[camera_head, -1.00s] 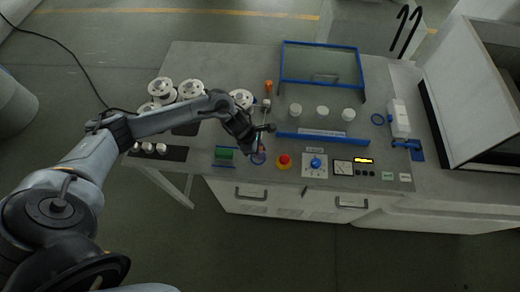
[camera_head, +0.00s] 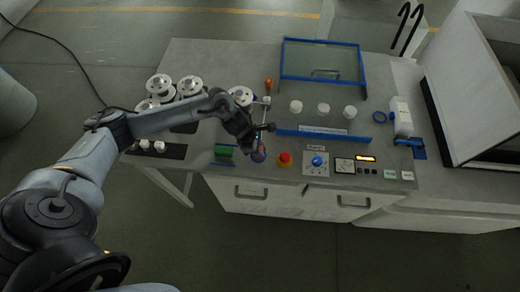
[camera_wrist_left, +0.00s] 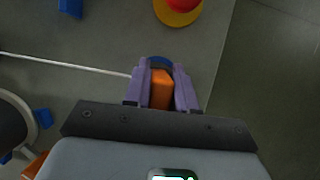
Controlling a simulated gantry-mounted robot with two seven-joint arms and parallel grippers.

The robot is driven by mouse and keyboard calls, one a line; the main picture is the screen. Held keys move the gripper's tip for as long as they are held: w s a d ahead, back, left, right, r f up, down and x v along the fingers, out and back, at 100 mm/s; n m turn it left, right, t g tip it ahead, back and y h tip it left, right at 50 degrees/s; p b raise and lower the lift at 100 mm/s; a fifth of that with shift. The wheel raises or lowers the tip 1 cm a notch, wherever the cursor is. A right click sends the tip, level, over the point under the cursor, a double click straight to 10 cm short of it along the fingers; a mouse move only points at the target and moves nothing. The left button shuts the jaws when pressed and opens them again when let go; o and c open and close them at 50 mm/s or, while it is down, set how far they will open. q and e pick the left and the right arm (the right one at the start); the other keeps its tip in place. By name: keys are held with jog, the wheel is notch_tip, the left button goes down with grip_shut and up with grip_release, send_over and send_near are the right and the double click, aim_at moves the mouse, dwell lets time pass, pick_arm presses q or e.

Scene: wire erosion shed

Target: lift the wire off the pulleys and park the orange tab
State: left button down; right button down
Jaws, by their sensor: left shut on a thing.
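The orange tab (camera_wrist_left: 160,91) is between the two purple fingers of my left gripper (camera_wrist_left: 160,88), which is shut on it. A thin white wire (camera_wrist_left: 70,66) runs left from the fingers in the wrist view. In the head view my left gripper (camera_head: 259,150) is low over the front of the bench, left of the red button. A white pulley-like wheel (camera_head: 240,95) is behind my left forearm, partly hidden. A dark and grey round part (camera_wrist_left: 12,125) shows at the wrist view's left edge. My right gripper is not in view.
A red button on a yellow base (camera_head: 285,159) is close to the right of the gripper. A blue bar (camera_head: 320,137) crosses the bench behind the controls. Several white spools (camera_head: 190,87) stand at the left. An orange-handled upright part (camera_head: 268,85) stands behind the gripper.

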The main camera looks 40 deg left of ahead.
pick_arm(q)
jog(key=c, duration=0.8)
grip_release()
jog(key=shift+c, duration=0.2)
jog(key=shift+r, duration=0.1)
